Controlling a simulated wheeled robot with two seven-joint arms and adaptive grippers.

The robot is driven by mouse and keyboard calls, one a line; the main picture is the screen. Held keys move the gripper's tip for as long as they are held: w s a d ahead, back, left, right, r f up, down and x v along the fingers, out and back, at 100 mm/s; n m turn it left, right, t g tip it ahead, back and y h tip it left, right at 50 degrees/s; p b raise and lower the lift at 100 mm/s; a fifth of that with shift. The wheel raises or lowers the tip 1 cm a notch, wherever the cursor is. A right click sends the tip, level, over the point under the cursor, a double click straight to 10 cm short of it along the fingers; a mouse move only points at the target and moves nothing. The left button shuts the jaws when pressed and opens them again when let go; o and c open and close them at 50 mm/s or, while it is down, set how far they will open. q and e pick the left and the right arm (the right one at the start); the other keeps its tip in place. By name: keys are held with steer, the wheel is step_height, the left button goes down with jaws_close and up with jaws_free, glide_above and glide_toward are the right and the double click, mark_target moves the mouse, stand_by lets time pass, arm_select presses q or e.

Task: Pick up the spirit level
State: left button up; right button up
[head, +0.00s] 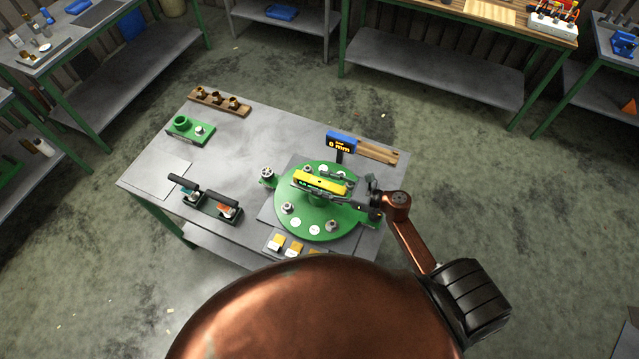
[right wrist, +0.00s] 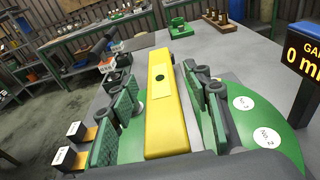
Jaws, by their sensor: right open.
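The yellow spirit level (head: 319,183) lies over the round green plate (head: 318,233) on the grey workbench. It also shows in the right wrist view (right wrist: 166,110), running lengthwise between the fingers. My right gripper (head: 336,186) reaches in from the right and is open. In the right wrist view its green-padded fingers (right wrist: 160,112) stand on either side of the level, with a visible gap on the right side. Contact on the left side is hard to tell. My left gripper is not in view.
A blue gauge display reading 0 mm (head: 341,142) stands behind the plate. Small metal parts and white numbered discs sit on the plate. A green fixture (head: 188,130), a wooden holder with brass parts (head: 219,103) and a black-handled tool stand (head: 205,202) occupy the bench's left.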

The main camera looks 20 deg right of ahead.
steer(key=shift+c, duration=0.5)
jaws_close()
